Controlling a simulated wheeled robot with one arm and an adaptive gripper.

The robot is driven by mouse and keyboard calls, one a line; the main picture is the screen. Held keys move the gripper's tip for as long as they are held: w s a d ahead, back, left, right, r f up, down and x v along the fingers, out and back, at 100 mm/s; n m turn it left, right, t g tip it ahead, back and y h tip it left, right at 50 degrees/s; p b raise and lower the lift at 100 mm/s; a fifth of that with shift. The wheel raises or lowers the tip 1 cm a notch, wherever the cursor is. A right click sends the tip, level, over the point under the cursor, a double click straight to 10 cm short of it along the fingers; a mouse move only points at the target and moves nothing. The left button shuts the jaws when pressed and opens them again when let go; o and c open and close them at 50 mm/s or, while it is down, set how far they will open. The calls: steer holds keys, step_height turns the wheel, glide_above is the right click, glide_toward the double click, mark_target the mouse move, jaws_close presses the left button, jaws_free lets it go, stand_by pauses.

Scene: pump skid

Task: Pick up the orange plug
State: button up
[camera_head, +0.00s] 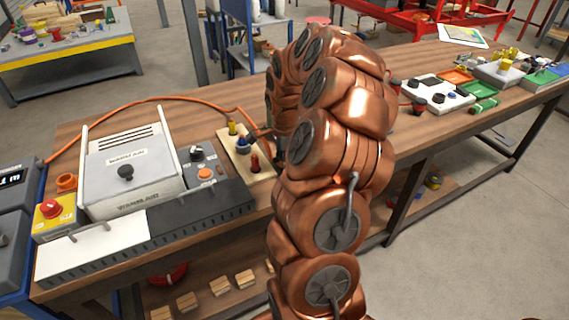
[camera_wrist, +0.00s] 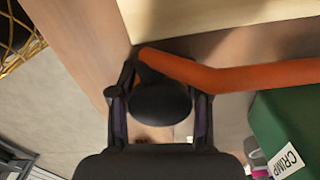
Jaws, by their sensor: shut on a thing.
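In the wrist view my gripper (camera_wrist: 160,105) has its two dark fingers closed around a dark rounded body, which I take to be the orange plug (camera_wrist: 160,100). A thick orange length (camera_wrist: 240,77) starts just beyond it and runs to the right edge; their joint is partly hidden. In the head view an orange cable (camera_head: 150,99) runs from the left of the bench towards the pale socket block (camera_head: 233,152), beside my arm.
A green box marked CRIMP (camera_wrist: 285,125) stands close on the right in the wrist view. The white-lidded unit (camera_head: 125,165), the red stop button box (camera_head: 55,212) and a switch box (camera_head: 203,165) crowd the bench's left. Trays and parts fill its far right.

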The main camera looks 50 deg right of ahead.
steer(key=c, duration=0.4)
steer(key=shift+r, duration=0.1)
steer(key=shift+w+r+b, duration=0.1)
steer(key=shift+r+b, duration=0.45)
steer(key=shift+r, duration=1.1)
steer(key=s+a+r+b, duration=0.1)
steer(key=s+a+b, duration=0.1)
steer(key=s+a, duration=0.8)
steer(key=shift+s+r+b, duration=0.25)
steer(key=shift+s+b, duration=0.15)
steer(key=shift+s, duration=0.85)
steer(key=shift+a, duration=0.15)
steer(key=shift+w, duration=0.1)
